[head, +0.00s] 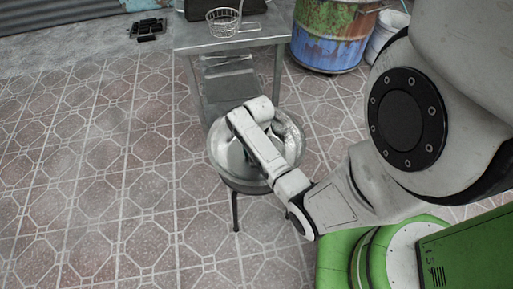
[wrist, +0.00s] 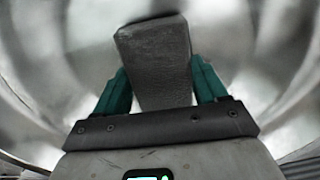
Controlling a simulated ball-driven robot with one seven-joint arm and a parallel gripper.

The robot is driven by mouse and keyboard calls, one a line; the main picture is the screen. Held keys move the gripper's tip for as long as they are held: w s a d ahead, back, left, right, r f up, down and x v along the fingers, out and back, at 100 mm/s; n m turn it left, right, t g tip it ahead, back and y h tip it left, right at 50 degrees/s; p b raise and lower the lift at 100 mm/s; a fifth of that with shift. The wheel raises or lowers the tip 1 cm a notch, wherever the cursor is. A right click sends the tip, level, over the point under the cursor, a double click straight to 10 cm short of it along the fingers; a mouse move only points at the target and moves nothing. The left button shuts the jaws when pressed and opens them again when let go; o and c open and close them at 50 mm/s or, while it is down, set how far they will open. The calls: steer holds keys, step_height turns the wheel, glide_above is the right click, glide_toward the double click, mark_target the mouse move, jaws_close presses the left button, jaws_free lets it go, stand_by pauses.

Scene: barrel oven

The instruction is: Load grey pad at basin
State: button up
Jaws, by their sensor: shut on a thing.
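The grey pad (wrist: 155,60) is a dark, block-shaped piece held between the teal fingers of my gripper (wrist: 160,84) in the wrist view. My gripper is shut on it, with the far end of the pad sticking out past the fingertips. The shiny metal basin (head: 222,160) stands on dark legs in the middle of the head view. Its blurred metal wall (wrist: 45,65) surrounds the pad and gripper in the wrist view. In the head view my arm reaches over the basin and hides the fingers and pad. I cannot tell whether the pad touches the basin or holds water.
A metal table (head: 205,42) stands behind the basin, with a wire basket (head: 223,24) on it. A rusty blue and green barrel (head: 330,38) and a white bucket (head: 385,38) stand at the back right. Small black objects (head: 148,28) lie at the back left. The tiled floor (head: 90,170) on the left is clear.

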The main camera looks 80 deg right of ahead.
steer(key=shift+f, duration=0.45)
stand_by(0.4)
steer(key=shift+a+f, duration=0.1)
steer(key=shift+f, duration=0.05)
stand_by(1.6)
step_height(320, 180, up, 7)
steer(key=p, duration=0.8)
stand_by(0.9)
